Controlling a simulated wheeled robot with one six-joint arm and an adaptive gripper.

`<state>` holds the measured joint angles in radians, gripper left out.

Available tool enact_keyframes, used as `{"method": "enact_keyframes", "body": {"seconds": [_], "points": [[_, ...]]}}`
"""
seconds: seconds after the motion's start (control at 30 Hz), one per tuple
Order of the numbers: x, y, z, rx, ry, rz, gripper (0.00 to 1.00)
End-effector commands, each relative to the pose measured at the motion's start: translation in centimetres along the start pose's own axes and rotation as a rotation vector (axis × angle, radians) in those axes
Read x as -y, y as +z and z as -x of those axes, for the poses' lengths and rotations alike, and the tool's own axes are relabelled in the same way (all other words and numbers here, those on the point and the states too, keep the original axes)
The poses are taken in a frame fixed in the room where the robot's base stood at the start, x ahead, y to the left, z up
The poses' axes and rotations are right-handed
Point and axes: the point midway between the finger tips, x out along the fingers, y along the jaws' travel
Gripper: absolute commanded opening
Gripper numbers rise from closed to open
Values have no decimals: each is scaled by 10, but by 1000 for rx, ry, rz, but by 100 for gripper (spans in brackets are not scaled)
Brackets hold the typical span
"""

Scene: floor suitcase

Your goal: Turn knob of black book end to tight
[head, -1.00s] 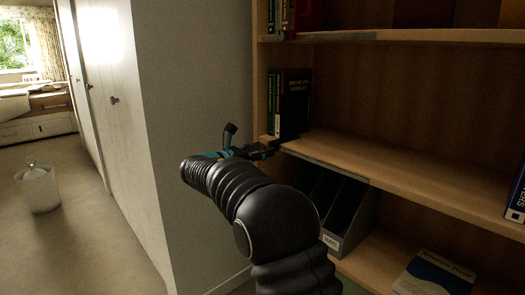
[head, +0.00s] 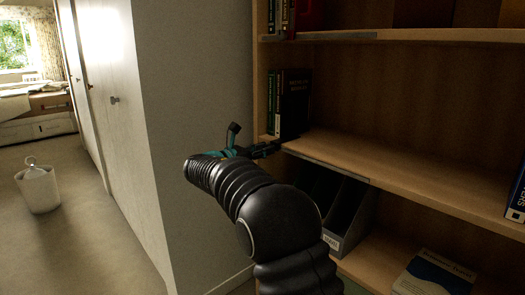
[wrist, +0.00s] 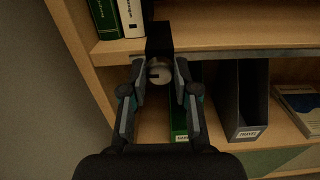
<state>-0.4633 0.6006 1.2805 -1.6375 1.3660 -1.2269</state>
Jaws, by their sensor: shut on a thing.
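The black book end (wrist: 159,36) stands at the front edge of the shelf in the wrist view, beside the upright books. Its round grey knob (wrist: 159,71) faces me, below the black body. My gripper (wrist: 160,84) has one finger on each side of the knob and is shut on it. In the head view my gripper (head: 264,148) is at the left end of the middle shelf's front edge, just below the books. The knob is hidden there, and I cannot make out the book end clearly. The knob's tightness cannot be seen.
Upright books (head: 291,103) stand at the shelf's left end. Below are a grey file holder (wrist: 246,100), a green binder (wrist: 179,118) and a flat book (head: 434,275). A wall (head: 190,110) is close on the left.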

Motion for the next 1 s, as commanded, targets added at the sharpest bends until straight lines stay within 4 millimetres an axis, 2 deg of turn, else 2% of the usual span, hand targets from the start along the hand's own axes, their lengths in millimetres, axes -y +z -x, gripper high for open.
{"method": "enact_keyframes", "body": {"seconds": [0.27,1.0], "points": [[1,-2,0,0,0,-150,0],[3,-4,0,1,-1,-845,0]]}}
